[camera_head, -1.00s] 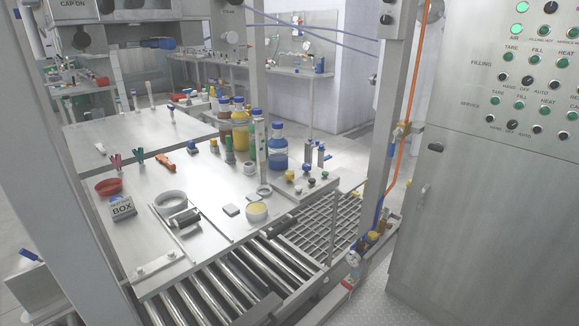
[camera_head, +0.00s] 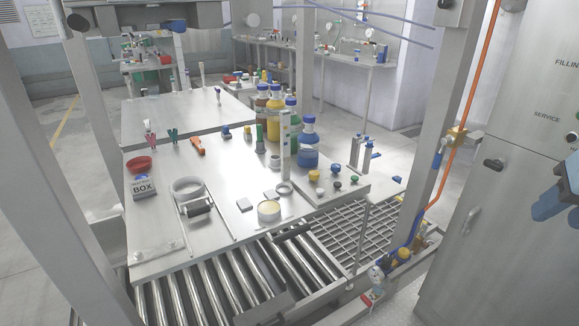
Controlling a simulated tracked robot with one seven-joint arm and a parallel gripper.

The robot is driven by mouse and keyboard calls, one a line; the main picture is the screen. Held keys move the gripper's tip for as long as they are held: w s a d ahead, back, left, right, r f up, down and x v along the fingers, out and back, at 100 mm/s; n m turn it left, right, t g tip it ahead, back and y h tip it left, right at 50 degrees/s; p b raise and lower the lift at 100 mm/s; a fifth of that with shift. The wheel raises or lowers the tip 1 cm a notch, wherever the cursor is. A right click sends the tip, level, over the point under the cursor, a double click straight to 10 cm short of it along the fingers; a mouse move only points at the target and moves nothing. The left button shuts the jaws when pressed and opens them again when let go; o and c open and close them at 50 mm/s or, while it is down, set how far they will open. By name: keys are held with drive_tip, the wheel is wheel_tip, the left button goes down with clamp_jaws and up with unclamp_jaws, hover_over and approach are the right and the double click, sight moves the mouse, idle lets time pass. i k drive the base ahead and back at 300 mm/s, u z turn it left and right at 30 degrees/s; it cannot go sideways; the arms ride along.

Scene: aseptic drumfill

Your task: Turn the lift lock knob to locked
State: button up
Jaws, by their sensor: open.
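Part of my gripper (camera_head: 543,200), with blue fingers, enters at the right edge, in front of the grey cabinet. It is open, and I see nothing between its fingers. Its wrist is cut off by the frame. A small dark knob (camera_head: 442,4) sits on a box on the steel column (camera_head: 456,80) at the top edge, up and left of my gripper. I cannot read a label there, so I cannot tell whether it is the lift lock knob or how it is set.
The grey cabinet (camera_head: 520,240) stands at the right, its panel mostly cut off. An orange hose (camera_head: 464,110) runs down the column. A steel table (camera_head: 225,225) holds bottles, a box and small parts. Rollers (camera_head: 215,285) and a grating (camera_head: 345,235) lie in front and beside it.

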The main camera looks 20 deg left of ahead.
sight(314, 175)
drive_tip(key=u, duration=0.4)
drive_tip(key=i, duration=0.85)
drive_tip(key=u, duration=0.6)
drive_tip(key=k, duration=0.5)
drive_tip(key=u, duration=0.4)
drive_tip(key=i, duration=0.55)
drive_tip(key=z, duration=0.2)
